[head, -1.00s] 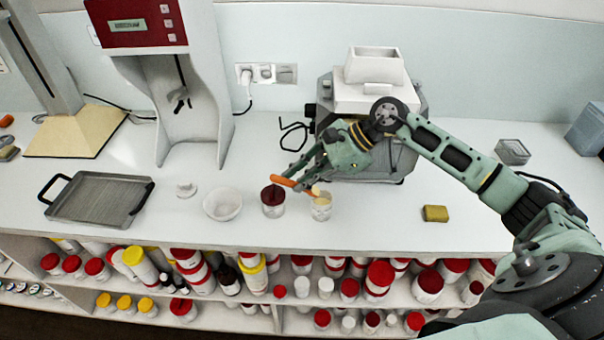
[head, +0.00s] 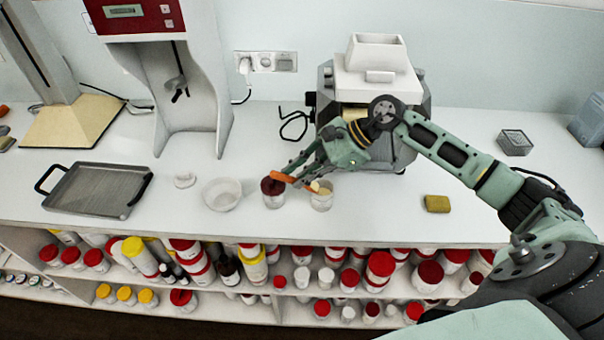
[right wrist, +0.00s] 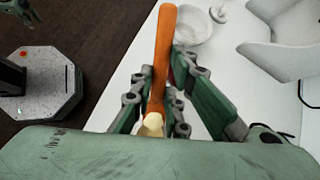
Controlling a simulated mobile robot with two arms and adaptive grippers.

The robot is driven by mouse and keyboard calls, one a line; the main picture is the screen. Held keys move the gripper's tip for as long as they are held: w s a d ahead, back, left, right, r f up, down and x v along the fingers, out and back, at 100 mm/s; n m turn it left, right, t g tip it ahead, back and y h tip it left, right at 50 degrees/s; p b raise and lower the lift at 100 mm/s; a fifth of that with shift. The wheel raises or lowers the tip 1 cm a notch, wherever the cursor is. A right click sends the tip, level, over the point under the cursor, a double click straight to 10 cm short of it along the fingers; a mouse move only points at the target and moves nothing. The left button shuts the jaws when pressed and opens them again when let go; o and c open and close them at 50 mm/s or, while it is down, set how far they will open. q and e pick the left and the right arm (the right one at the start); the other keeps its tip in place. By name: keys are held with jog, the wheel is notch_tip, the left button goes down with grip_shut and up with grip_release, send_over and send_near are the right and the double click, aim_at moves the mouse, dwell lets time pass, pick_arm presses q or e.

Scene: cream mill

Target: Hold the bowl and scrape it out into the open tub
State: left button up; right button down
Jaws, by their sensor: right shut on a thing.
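The white bowl (head: 222,194) stands upright on the bench, and it also shows in the right wrist view (right wrist: 196,27). To its right is a small jar with a dark red top (head: 273,200), then a clear open tub (head: 322,201). My right gripper (head: 299,174) is shut on a spatula with an orange handle (right wrist: 165,60). The spatula's pale tip (right wrist: 153,124) is over or at the tub's mouth; contact is unclear. The bowl is apart from my right gripper. Part of my left gripper (right wrist: 20,10) seems to show at the wrist view's corner, its fingers unclear.
A grey tray (head: 95,190) and a small white item (head: 185,180) lie left of the bowl. A white and grey machine (head: 378,85) stands behind my right gripper. A yellow sponge (head: 437,204) lies to the right. Shelves of jars sit below the bench's front edge.

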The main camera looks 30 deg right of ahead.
jog(key=shift+f, duration=0.2)
jog(key=shift+b, duration=0.7)
dwell(1.9)
jog(key=shift+a+f+b, duration=0.1)
jog(key=shift+a+b, duration=0.2)
jog(key=shift+b, duration=0.1)
jog(key=shift+r, duration=0.25)
dwell(0.5)
jog(key=shift+r+p, duration=0.85)
jog(key=shift+r, duration=2)
jog(key=shift+a, duration=0.1)
